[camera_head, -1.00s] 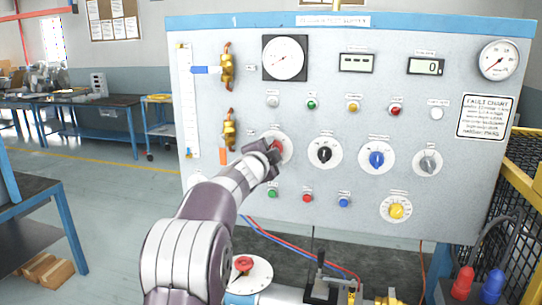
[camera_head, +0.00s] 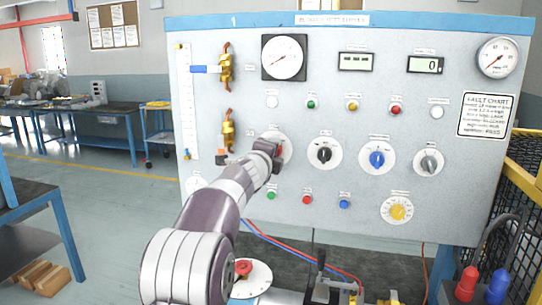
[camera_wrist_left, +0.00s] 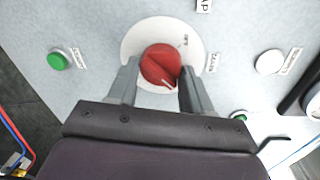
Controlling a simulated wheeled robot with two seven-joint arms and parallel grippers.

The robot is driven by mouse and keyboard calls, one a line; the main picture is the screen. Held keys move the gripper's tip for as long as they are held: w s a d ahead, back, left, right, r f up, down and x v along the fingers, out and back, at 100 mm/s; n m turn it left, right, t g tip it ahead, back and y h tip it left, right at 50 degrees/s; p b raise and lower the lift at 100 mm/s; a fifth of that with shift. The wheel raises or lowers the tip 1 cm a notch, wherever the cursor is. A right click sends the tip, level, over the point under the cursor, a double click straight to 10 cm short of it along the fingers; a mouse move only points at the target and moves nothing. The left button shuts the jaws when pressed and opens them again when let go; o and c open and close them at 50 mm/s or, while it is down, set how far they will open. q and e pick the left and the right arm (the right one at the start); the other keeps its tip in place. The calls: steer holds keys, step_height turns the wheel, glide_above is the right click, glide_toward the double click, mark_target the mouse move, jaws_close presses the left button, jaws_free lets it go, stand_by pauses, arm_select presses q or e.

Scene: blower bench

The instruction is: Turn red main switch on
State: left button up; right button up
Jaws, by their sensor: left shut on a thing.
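The red main switch (camera_wrist_left: 160,62) is a round red knob with a white pointer line on a white dial plate (camera_wrist_left: 132,42). In the left wrist view its pointer slants to the lower right. My left gripper (camera_wrist_left: 158,76) has one finger on each side of the knob and is shut on it. My right gripper is not in view.
The grey panel (camera_head: 460,185) carries a black knob (camera_head: 324,154), a blue knob (camera_head: 377,158) and a grey knob (camera_head: 429,162) right of the switch. A green button (camera_wrist_left: 57,61) lies near it. Brass valves (camera_head: 227,130) are at the left. A yellow cage (camera_head: 525,190) stands at the right.

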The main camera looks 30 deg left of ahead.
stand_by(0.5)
arm_select(q)
steer(key=o, duration=1)
steer(key=shift+o, duration=0.2)
steer(key=shift+d, duration=0.1)
steer(key=b+v, duration=0.2)
steer(key=v, duration=1)
steer(key=shift+s+d, duration=0.15)
steer(key=shift+s, duration=0.15)
